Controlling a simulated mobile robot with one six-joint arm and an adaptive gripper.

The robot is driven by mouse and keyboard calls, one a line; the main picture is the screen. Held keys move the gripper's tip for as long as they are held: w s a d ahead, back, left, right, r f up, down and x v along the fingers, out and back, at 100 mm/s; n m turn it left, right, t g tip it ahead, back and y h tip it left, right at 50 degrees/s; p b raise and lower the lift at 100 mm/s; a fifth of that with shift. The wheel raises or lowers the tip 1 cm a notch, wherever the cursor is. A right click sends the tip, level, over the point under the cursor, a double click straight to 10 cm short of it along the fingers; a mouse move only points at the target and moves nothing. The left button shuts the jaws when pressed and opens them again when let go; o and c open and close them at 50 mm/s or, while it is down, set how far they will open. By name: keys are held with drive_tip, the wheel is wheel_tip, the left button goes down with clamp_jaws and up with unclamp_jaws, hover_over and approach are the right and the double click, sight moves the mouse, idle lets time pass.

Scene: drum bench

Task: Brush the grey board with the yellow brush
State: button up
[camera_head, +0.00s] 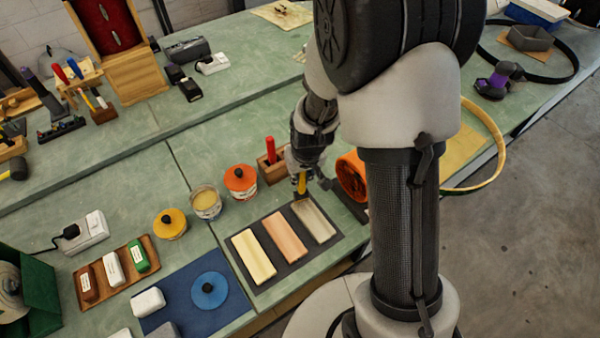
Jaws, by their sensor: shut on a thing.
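The grey board (315,222) lies at the right end of a dark mat (287,273), beside a salmon board (285,237) and a cream board (254,257). My gripper (301,174) is shut on the yellow brush (302,184) and holds it roughly upright at the far end of the grey board. The brush's lower end is small and dark here, and I cannot tell whether it touches the board. My arm hides part of the bench right of the mat.
A red-handled brush (270,149) stands in a wooden holder (274,172) just left of my gripper. An orange-lidded jar (240,180), an open jar (206,203) and a yellow-lidded jar (170,223) stand further left. A blue mat (182,287) lies left of the boards.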

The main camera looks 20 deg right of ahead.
drive_tip(key=shift+f+b, duration=0.3)
idle(0.5)
drive_tip(key=shift+s+d+b, duration=0.15)
drive_tip(key=shift+s+b, duration=0.15)
drive_tip(key=shift+s, duration=0.05)
drive_tip(key=shift+s+d+b, duration=0.2)
drive_tip(key=shift+s+b, duration=0.2)
drive_tip(key=shift+s, duration=0.15)
drive_tip(key=shift+s+d+b, duration=0.15)
drive_tip(key=shift+s+b, duration=0.2)
drive_tip(key=shift+s, duration=0.35)
drive_tip(key=shift+s+d+b, duration=0.25)
drive_tip(key=shift+s+b, duration=0.25)
drive_tip(key=shift+s, duration=0.15)
drive_tip(key=shift+s+d+b, duration=0.2)
drive_tip(key=shift+s+b, duration=0.3)
drive_tip(key=shift+s, duration=0.3)
drive_tip(key=shift+s+d+b, duration=0.25)
drive_tip(key=shift+s+b, duration=0.25)
drive_tip(key=shift+s, duration=0.15)
drive_tip(key=shift+s+d+b, duration=0.25)
drive_tip(key=shift+s+b, duration=0.2)
drive_tip(key=shift+s, duration=0.2)
